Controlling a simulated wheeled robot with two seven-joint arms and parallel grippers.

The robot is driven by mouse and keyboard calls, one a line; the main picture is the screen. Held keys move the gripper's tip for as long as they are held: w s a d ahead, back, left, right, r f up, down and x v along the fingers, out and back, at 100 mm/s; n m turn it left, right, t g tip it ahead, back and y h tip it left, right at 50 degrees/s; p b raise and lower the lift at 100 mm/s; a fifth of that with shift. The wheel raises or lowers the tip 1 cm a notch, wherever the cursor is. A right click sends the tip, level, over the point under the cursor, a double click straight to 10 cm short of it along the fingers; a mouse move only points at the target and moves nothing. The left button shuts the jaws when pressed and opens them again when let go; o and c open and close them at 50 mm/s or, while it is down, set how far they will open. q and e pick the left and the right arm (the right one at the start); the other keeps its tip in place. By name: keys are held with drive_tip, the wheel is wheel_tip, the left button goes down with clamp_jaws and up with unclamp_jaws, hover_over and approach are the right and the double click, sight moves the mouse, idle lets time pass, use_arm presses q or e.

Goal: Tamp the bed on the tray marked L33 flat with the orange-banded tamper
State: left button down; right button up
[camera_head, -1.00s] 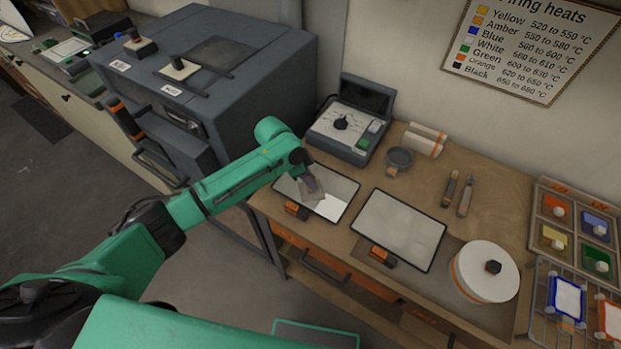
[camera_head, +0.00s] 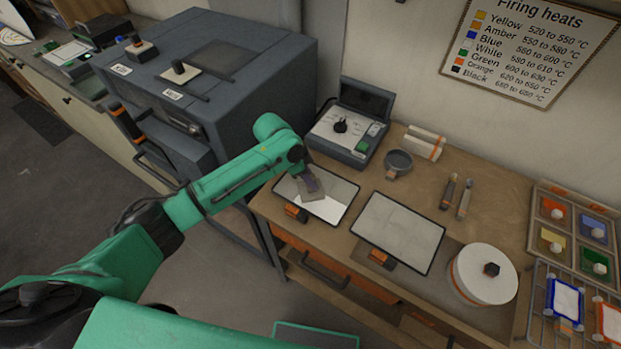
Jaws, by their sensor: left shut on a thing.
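My left gripper (camera_head: 307,180) is over the left of two black-edged trays (camera_head: 343,212) with pale beds. It is shut on a tool with a flat grey foot (camera_head: 312,194), which looks like the tamper. The foot is down at the bed and appears to touch it. No orange band shows on the tool, as the gripper hides its upper part. The pale bed (camera_head: 328,207) has a brighter patch beside the foot. The second tray (camera_head: 437,256) lies just to the right. Both trays have orange front tags, too small to read. My right gripper is not in view.
A grey kiln (camera_head: 250,60) stands left of the bench.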

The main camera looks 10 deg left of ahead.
use_arm(q)
drive_tip(key=shift+w+a+b, duration=0.1)
drive_tip(key=shift+w+a, duration=0.35)
drive_tip(key=shift+a, duration=0.5)
drive_tip(key=shift+w+a+b, duration=0.15)
drive_tip(key=shift+w+a, duration=0.35)
drive_tip(key=shift+a, duration=0.4)
drive_tip(key=shift+w+a+b, duration=0.1)
drive_tip(key=shift+w+a, duration=0.35)
drive_tip(key=shift+a, duration=0.5)
drive_tip(key=shift+s+f+b, duration=0.1)
drive_tip(key=shift+f+b, duration=0.4)
drive_tip(key=shift+f, duration=0.25)
drive_tip(key=shift+s+d, duration=0.1)
drive_tip(key=shift+s, duration=0.05)
drive_tip(key=shift+f, duration=0.15)
drive_tip(key=shift+r+p, duration=0.95)
drive_tip(key=shift+r, duration=0.2)
